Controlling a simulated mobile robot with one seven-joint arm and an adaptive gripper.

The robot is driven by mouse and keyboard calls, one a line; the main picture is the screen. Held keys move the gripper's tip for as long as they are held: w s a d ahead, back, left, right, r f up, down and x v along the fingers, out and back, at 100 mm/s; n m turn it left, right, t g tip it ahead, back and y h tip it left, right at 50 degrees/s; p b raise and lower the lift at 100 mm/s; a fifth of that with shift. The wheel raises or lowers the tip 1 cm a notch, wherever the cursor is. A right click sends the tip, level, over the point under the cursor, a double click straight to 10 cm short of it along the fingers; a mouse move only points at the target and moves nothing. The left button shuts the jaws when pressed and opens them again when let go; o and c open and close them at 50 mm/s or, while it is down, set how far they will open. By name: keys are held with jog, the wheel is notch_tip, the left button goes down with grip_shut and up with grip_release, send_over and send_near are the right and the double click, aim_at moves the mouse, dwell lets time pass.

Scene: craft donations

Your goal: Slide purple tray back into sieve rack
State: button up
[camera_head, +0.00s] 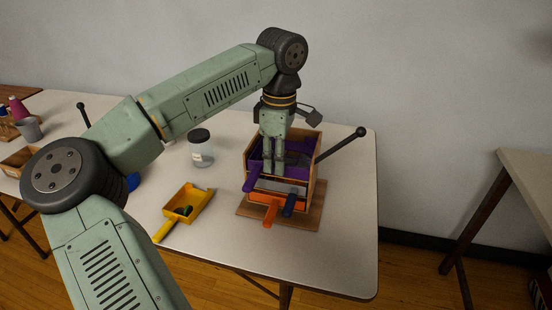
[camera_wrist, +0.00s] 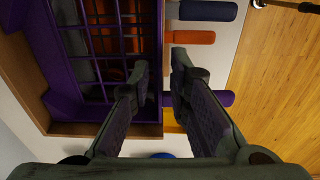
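The purple tray (camera_head: 256,154) with a mesh bottom is in the upper part of the wooden sieve rack (camera_head: 319,158). Its purple handle (camera_head: 252,179) points toward the front. In the wrist view the tray's grid (camera_wrist: 108,62) fills the upper left, and the handle (camera_wrist: 226,98) shows to the right, partly behind a finger. My gripper (camera_head: 273,168) points down at the tray's front. In the wrist view its fingertips (camera_wrist: 159,62) stand apart, on either side of the tray's front edge. I cannot tell whether they touch it. How deep the tray sits is partly hidden.
Orange (camera_head: 270,214) and blue (camera_head: 289,205) handles stick out of the rack's front, below the purple one. The rack stands on a wooden board (camera_head: 307,226). A black-knobbed lever (camera_head: 340,143) rises at right. A yellow scoop (camera_head: 186,206) and a jar (camera_head: 201,150) are left.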

jog(key=shift+o, duration=0.9)
jog(key=shift+a, duration=0.1)
